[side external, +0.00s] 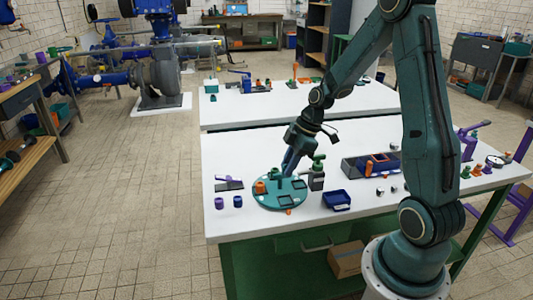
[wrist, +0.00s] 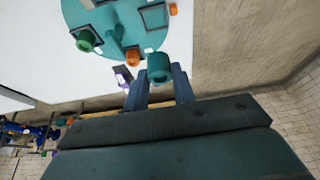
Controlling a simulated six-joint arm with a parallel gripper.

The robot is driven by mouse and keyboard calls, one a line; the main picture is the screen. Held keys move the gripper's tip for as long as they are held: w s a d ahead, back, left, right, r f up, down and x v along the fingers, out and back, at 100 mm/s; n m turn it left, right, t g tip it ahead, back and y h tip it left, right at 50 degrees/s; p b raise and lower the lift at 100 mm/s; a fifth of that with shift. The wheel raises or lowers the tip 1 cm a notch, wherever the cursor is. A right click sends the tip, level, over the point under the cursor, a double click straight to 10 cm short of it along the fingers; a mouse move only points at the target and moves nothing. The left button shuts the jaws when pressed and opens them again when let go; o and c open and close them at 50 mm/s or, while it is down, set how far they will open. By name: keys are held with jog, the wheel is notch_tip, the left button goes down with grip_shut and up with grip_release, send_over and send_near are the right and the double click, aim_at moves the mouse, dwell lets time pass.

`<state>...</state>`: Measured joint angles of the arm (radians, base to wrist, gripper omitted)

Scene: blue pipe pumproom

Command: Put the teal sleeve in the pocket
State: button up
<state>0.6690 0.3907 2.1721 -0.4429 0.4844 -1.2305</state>
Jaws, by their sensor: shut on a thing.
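The teal sleeve (wrist: 158,68) is a short round tube with a dark opening, held between the two fingertips of my gripper (wrist: 160,84) in the wrist view. In the side view my gripper (side external: 288,170) points down over the round teal plate (side external: 262,200), and the sleeve is hard to make out there. The plate also shows in the wrist view (wrist: 117,22). It carries dark square recesses (wrist: 154,16), a green ring-like part (wrist: 87,40) and orange parts (wrist: 133,57). I cannot tell which recess is the pocket. The sleeve appears apart from the plate's surface.
A blue tray (side external: 337,200) and a dark divided box (side external: 371,165) lie farther right. Two purple-blue cylinders (side external: 237,201) and a purple-handled item (side external: 229,183) stand left. White tabletop is free at the front left.

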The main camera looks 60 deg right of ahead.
jog(key=shift+f, duration=4.85)
jog(key=shift+f, duration=0.2)
jog(key=o, duration=1)
jog(key=shift+r, duration=0.1)
jog(key=shift+v, duration=6.1)
jog(key=shift+a+r, duration=0.1)
